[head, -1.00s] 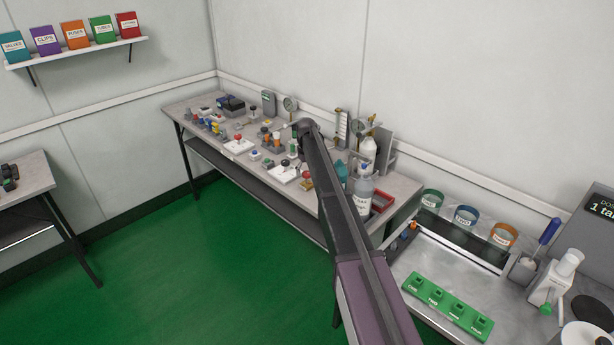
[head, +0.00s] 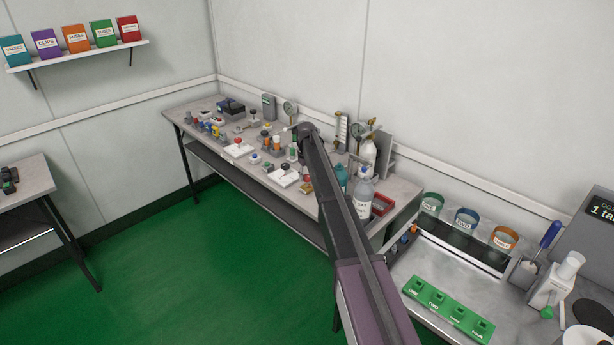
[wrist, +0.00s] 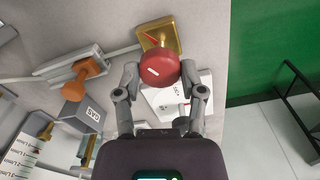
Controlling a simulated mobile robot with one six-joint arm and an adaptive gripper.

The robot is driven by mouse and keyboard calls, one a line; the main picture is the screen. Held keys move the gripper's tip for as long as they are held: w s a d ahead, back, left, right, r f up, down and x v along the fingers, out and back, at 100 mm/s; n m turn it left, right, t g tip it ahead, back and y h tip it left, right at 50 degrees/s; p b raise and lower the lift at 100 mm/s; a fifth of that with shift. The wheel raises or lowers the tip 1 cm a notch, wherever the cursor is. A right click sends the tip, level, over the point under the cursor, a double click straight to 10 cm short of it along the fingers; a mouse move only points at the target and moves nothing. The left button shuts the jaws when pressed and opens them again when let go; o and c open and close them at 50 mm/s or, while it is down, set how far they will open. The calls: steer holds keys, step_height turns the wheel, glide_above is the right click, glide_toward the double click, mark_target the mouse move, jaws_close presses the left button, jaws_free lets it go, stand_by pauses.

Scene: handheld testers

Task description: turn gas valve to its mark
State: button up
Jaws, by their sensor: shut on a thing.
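The gas valve shows in the wrist view as a round red knob (wrist: 160,70) with a short white line on its face, in front of a gold body (wrist: 166,31). A thin red line shows on the gold body, left of its middle. My gripper (wrist: 160,76) has one finger on each side of the red knob and is shut on it. The white line is tilted. In the head view my arm reaches over the far bench and hides the gripper. A small red and gold valve (head: 307,186) shows beside the arm, near the bench's front edge.
In the wrist view, a white card (wrist: 172,100) lies under the fingers, a grey box marked GAS (wrist: 82,111) stands left, and an orange handle (wrist: 84,69) lies beyond it. In the head view, bottles (head: 362,200) and a red tray (head: 382,204) crowd the bench right of my arm.

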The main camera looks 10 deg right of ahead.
steer(key=shift+n, duration=0.4)
steer(key=n, duration=1.1)
steer(key=shift+s, duration=0.1)
stand_by(0.4)
steer(key=o, duration=1.2)
steer(key=shift+c, duration=0.2)
